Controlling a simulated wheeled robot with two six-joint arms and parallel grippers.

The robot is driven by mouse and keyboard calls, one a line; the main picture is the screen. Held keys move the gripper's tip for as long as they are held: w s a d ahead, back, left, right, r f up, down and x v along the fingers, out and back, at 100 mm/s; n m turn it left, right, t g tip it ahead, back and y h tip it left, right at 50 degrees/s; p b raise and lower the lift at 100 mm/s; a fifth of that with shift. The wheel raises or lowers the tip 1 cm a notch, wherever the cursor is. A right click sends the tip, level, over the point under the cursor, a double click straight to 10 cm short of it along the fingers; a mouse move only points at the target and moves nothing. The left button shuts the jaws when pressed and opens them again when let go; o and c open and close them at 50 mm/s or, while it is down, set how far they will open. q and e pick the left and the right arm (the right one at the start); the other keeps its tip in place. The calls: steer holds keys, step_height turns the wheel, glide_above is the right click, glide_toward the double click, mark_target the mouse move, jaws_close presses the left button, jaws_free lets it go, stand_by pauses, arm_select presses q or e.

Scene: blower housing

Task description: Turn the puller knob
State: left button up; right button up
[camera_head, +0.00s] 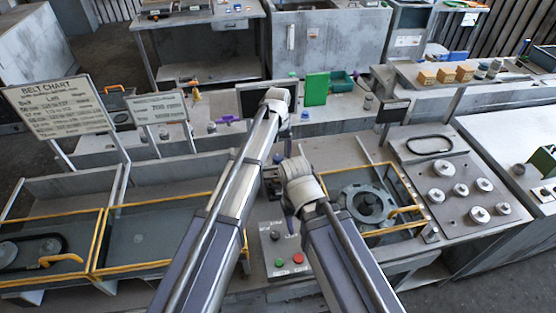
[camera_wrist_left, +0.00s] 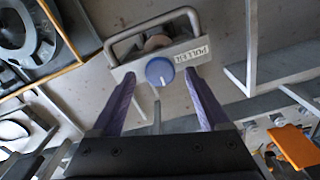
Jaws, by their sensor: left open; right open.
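The puller is a pale block (camera_wrist_left: 190,55) labelled "PULLER" with a grey looped handle (camera_wrist_left: 150,27) in the left wrist view. Its round blue knob (camera_wrist_left: 159,71) has a light pointer line aimed down the picture. My left gripper (camera_wrist_left: 160,78) is open, with one purple finger on each side of the knob and gaps showing between. In the head view my left gripper (camera_head: 283,152) is small and partly hidden by my arms, and I cannot make out the puller there. My right gripper (camera_head: 284,207) is open, lower down, and mostly hidden by its wrist.
A round grey housing (camera_head: 366,203) lies in a yellow-edged bay right of my right arm. A panel with green and red buttons (camera_head: 287,262) is in front. Several round metal parts stand on the right bench (camera_head: 440,165). Yellow-edged bins (camera_head: 140,235) are at left.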

arm_select(q)
steer(key=shift+f, duration=0.55)
steer(key=shift+r, duration=0.1)
steer(key=shift+c, duration=0.2)
jaws_close()
